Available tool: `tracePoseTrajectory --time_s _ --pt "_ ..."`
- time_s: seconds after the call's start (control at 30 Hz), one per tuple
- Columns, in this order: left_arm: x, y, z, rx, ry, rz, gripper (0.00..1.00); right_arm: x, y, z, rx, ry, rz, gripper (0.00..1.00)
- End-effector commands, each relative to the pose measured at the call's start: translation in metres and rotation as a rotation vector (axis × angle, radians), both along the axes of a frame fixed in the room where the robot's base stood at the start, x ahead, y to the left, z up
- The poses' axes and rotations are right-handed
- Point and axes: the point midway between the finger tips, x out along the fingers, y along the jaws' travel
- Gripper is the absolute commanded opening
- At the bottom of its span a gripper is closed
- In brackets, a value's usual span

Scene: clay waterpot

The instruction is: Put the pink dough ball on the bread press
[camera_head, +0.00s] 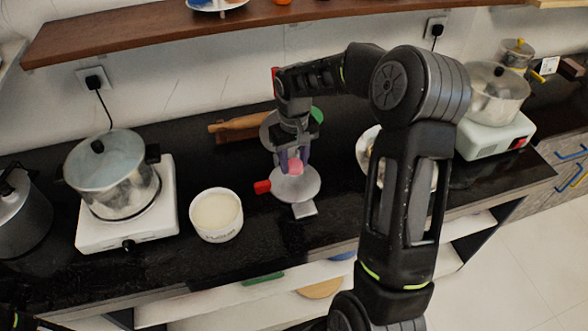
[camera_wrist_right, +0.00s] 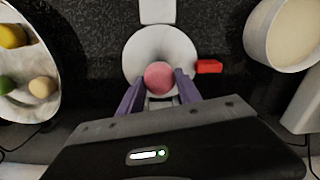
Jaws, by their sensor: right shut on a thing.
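The pink dough ball (camera_head: 295,167) is between the fingers of my right gripper (camera_head: 294,162), which is shut on it. In the right wrist view the ball (camera_wrist_right: 159,77) sits between the purple fingertips of the gripper (camera_wrist_right: 159,88). The bread press is open; its round grey lower plate (camera_head: 299,190) is directly under the ball. The plate also shows in the right wrist view (camera_wrist_right: 145,45), with the ball overlapping its edge nearest the gripper. I cannot tell whether the ball touches the plate. The raised lid is partly hidden behind my gripper. My left gripper is not seen.
A white bowl of flour (camera_head: 216,213) stands left of the press, beside a pot (camera_head: 110,180) on a white stove. A plate with dough balls (camera_wrist_right: 30,95) lies on the other side. A rolling pin (camera_head: 236,124) lies behind. A wooden shelf (camera_head: 160,30) hangs above.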

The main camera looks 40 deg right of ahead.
Motion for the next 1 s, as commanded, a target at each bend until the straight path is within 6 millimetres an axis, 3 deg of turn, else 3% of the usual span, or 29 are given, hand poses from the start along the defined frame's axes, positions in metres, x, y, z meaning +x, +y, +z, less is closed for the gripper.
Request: tracePoseTrajectory --time_s 0.17,0.4,0.8,0.83,1.0 --pt "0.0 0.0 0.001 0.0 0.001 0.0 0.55 -0.001 0.0 -0.006 0.001 0.003 0.0 0.08" --pt "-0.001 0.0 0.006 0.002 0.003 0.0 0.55 0.0 0.0 -0.035 0.001 0.001 0.0 0.08" --pt "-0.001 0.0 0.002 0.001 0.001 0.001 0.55 0.0 0.0 -0.042 0.0 0.0 0.0 0.08" --pt "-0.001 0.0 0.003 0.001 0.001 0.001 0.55 0.0 0.0 -0.041 0.001 0.0 0.0 0.42" --pt "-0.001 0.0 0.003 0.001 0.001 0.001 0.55 0.0 0.0 -0.04 0.001 0.0 0.0 0.56"
